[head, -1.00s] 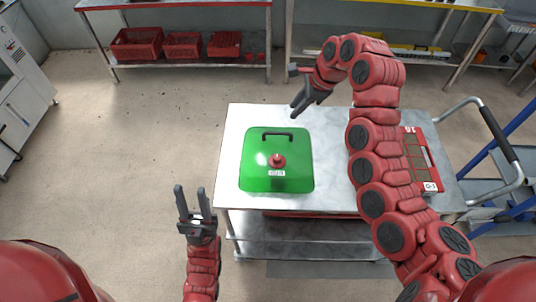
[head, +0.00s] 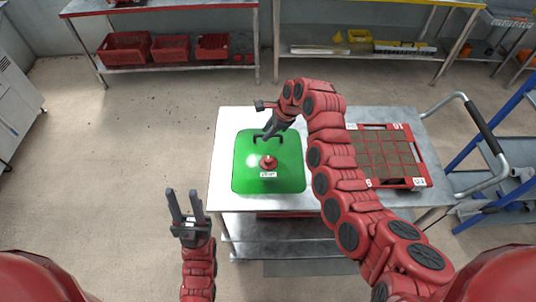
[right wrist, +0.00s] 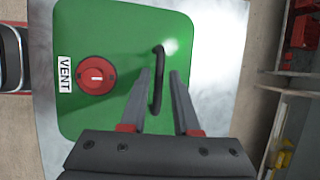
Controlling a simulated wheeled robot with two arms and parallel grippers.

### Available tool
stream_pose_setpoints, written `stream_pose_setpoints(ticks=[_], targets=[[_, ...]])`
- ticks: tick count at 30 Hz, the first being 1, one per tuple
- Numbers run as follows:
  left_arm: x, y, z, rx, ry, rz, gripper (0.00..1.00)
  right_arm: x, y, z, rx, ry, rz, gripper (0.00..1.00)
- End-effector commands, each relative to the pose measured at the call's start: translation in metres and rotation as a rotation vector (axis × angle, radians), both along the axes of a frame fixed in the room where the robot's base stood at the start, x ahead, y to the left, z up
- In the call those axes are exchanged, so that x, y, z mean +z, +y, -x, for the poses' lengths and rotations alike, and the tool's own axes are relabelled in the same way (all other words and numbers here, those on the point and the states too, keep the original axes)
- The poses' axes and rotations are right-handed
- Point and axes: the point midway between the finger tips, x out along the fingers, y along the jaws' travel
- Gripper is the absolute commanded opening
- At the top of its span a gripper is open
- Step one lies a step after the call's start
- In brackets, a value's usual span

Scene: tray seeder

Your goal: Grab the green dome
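The green dome (head: 246,177) sits on the left part of a metal cart top. It has a red vent knob (head: 268,162) with a VENT label and a black handle (head: 283,138) near its far edge. In the right wrist view the black handle (right wrist: 158,80) lies between the two fingers of my right gripper (right wrist: 160,82), which are apart. My right gripper (head: 264,136) is over the handle in the head view. Whether the fingers touch the handle, I cannot tell. My left gripper (head: 187,207) is open and empty, left of the cart's near edge.
The metal cart top (head: 235,117) also carries a red-framed tray (head: 421,155) of brown cells at right, partly behind my right arm. Shelves (head: 160,65) with red crates (head: 127,49) stand at the back. The floor left of the cart is clear.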

Motion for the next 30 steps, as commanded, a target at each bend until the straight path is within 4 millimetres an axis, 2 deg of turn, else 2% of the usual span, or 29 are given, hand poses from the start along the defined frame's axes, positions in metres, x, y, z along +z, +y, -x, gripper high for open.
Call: stream_pose_setpoints(ticks=[1,9,17,18,23,30], targets=[[0.010,0.000,0.000,0.000,0.000,0.000,0.40,-0.003,0.002,0.002,0.002,0.010,0.003,0.30],[0.014,0.000,0.000,0.000,0.000,0.000,0.40,-0.024,0.009,-0.003,0.001,0.003,0.001,0.30],[0.013,0.000,0.000,0.000,0.000,0.000,0.40,-0.027,0.010,-0.004,0.000,0.002,0.001,0.30],[0.013,0.000,0.000,0.000,0.000,0.000,0.40,-0.027,0.010,-0.004,0.000,0.002,0.001,0.28],[0.013,0.000,0.000,0.000,0.000,0.000,0.40,-0.027,0.010,-0.004,0.000,0.001,0.000,0.00],[0.013,0.000,0.000,0.000,0.000,0.000,0.40,-0.027,0.010,-0.004,0.000,0.001,0.000,0.00]])
